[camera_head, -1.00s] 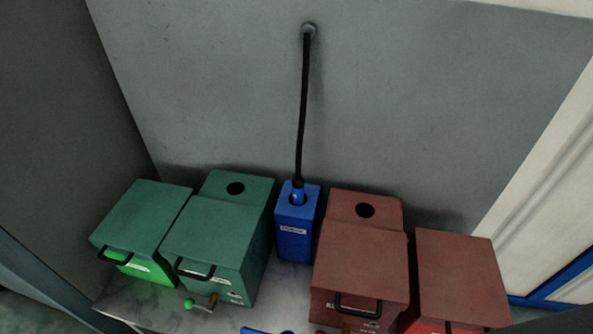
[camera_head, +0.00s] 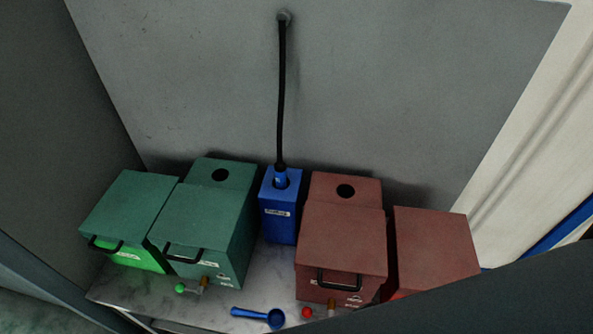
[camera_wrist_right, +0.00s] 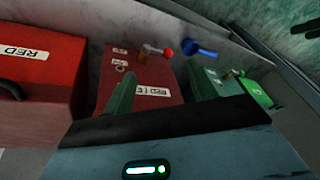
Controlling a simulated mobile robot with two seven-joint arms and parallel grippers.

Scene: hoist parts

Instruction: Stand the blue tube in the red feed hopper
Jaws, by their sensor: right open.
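The blue tube (camera_head: 281,178) is on the lower end of a black hose and stands in the opening of a blue holder (camera_head: 278,220); its lower part is hidden inside. The red feed hopper (camera_head: 342,240) stands right of the holder, with a round dark hole in its raised back top. It also shows in the right wrist view (camera_wrist_right: 158,80). My right gripper (camera_wrist_right: 161,88) is open and empty, its fingers pointing towards the red hopper's front. In the head view only my dark arm shows at lower right. My left gripper is not in view.
A red bin (camera_head: 435,250) stands right of the red hopper. A green hopper (camera_head: 205,230) and green bin (camera_head: 125,215) stand at left. A blue scoop (camera_head: 260,316) lies on the marble table (camera_head: 215,305). The black hose (camera_head: 281,90) hangs from the back wall.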

